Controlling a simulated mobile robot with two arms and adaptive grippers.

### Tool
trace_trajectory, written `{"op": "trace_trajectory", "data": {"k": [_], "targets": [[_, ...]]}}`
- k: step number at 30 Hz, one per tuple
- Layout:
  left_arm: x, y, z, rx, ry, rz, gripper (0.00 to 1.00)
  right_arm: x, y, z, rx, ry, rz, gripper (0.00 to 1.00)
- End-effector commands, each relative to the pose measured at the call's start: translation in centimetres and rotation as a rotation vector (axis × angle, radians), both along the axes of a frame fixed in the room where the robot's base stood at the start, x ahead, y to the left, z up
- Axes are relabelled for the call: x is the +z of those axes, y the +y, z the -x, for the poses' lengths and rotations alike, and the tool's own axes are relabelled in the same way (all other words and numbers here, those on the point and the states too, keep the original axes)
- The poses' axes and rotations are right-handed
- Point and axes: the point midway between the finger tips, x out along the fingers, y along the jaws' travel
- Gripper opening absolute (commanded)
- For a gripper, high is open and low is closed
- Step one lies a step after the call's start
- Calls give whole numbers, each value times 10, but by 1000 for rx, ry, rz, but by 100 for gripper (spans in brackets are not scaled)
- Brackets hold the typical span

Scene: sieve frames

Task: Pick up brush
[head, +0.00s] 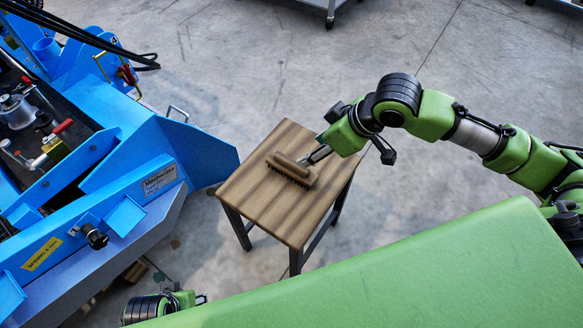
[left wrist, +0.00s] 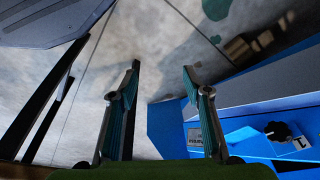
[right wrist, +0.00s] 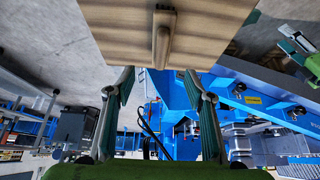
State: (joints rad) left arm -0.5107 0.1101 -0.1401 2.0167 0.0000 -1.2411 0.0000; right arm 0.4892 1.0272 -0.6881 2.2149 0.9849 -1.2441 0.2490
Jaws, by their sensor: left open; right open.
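The brush (head: 291,167) has a brown wooden back and dark bristles, and lies bristles down on a small wooden stool (head: 278,215). In the right wrist view the brush (right wrist: 164,32) shows at the top on the stool top (right wrist: 112,25), beyond the fingertips. My right gripper (head: 318,154) is at the brush's right end, open and empty; whether it touches the brush I cannot tell. It also shows open in the right wrist view (right wrist: 158,80). My left gripper (left wrist: 160,70) is open and empty, with bare floor beyond its fingers. In the head view its fingers are hidden.
A blue machine (head: 150,185) with clamps and a knob stands left of the stool, a narrow gap between them. My green body part covers the bottom right. The grey concrete floor (head: 250,60) is clear behind the stool. A cart (head: 328,8) stands at the back.

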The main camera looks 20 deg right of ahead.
Motion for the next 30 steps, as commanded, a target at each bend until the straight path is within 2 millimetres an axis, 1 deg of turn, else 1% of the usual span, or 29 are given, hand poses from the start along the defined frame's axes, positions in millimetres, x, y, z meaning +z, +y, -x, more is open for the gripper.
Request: {"op": "trace_trajectory", "data": {"k": [2, 5, 12, 15, 18, 26, 30], "targets": [[-1, 0, 0, 0, -1, 0, 45, 1, -4, -3, -8, 3, 1, 49], [7, 0, -1, 1, -8, 1, 45, -9, -1, -6, -9, 7, -3, 49], [50, 1, 0, 4, -31, 2, 45, -47, 13, -23, -8, 6, -3, 49], [66, 2, 3, 5, -38, 2, 45, -59, 18, -29, -9, 5, -2, 49], [78, 3, 5, 6, -43, 2, 45, -67, 21, -33, -8, 5, -1, 49], [90, 3, 9, 8, -49, 3, 45, -76, 24, -36, -7, 3, 0, 49], [103, 4, 13, 8, -58, 2, 45, -88, 30, -38, -7, 5, -1, 49]]}}
